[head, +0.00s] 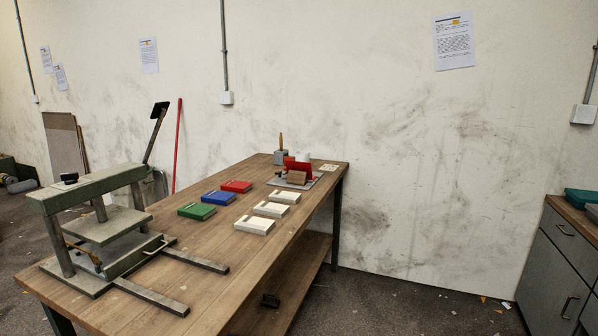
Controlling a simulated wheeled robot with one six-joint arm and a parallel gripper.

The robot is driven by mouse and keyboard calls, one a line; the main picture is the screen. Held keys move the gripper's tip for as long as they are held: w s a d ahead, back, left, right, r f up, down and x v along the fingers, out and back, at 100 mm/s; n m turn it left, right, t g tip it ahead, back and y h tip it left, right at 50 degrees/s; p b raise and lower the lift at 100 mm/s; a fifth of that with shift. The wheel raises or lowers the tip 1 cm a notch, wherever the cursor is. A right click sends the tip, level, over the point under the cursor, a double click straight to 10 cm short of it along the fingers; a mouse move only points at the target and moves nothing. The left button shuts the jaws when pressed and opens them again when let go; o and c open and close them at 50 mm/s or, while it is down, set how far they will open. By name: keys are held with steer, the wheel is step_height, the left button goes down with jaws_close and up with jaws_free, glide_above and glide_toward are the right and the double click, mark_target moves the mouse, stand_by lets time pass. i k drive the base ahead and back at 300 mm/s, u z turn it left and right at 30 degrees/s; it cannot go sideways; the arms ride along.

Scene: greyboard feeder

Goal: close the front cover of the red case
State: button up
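A flat red case (237,186) lies on the wooden table, behind a blue one and a green one. It looks closed, but it is too small to be sure. Farther back, near the table's far end, a red panel (298,169) stands upright on a grey board (309,183), with a brown block (297,177) in front of it. This may be an open red case; I cannot tell which side is its front cover. The block hides part of it. My gripper is not in view.
The blue case (218,198), the green case (197,211) and three white blocks (255,225) lie on the table (215,260). A green press (95,215) with metal rails stands at the near left. A grey cabinet (550,260) is at right. Floor right of the table is mostly clear.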

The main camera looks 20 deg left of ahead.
mark_target(293, 166)
steer(key=z, duration=0.2)
steer(key=i, duration=2.35)
steer(key=u, duration=1)
steer(key=i, duration=0.85)
steer(key=u, duration=0.45)
